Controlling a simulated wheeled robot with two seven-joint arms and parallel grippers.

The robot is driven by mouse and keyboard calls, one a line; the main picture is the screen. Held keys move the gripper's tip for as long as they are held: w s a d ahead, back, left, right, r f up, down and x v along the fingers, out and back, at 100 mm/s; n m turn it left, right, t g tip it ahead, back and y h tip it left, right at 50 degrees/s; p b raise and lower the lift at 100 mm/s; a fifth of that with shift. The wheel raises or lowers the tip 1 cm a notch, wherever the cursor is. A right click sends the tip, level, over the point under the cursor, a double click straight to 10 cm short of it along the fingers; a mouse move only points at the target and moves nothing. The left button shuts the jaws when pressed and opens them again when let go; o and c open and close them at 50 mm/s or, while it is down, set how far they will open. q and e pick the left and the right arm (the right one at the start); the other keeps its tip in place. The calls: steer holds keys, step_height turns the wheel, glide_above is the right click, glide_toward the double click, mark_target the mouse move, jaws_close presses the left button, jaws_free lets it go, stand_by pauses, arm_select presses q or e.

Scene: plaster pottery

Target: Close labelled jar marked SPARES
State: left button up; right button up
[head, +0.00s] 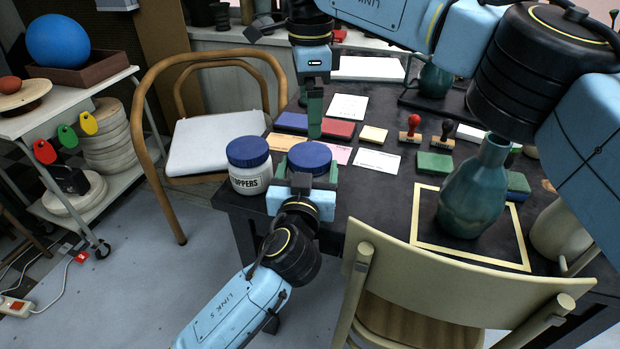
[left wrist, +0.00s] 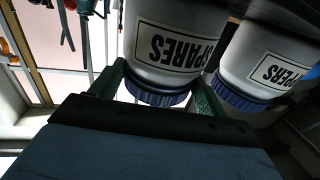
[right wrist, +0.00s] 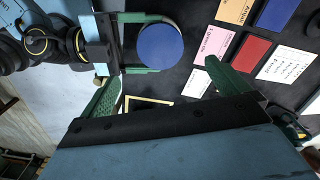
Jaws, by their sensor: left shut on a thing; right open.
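The SPARES jar (left wrist: 170,45) shows in the left wrist view, label upside down, with its blue lid (left wrist: 158,92) at its mouth. My left gripper (left wrist: 165,82) is shut on this lid, a green finger on each side. In the head view the lid (head: 309,156) sits at the table's near left edge, and my left gripper (head: 309,178) hides the jar body. The lid also shows in the right wrist view (right wrist: 160,47). I cannot tell how tightly it is seated. My right gripper (head: 314,118) is open and empty, above the table just beyond the lid.
A second blue-lidded jar (head: 249,168), its label ending in "PPERS", stands close left. Coloured cards (head: 338,128) lie beyond. Stamps (head: 410,128) and a teal vase (head: 474,195) stand to the right. A chair (head: 440,260) is at the near side.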

step_height(320, 180, up, 7)
steer(key=shift+r, duration=0.15)
arm_select(q)
steer(key=o, duration=2)
steer(key=shift+c, duration=0.2)
steer(key=s+a+p, duration=0.1)
steer(key=s, duration=1.2)
steer(key=shift+s+a+p, duration=0.15)
steer(key=shift+a+p, duration=0.15)
arm_select(e)
steer(key=shift+r, duration=0.8)
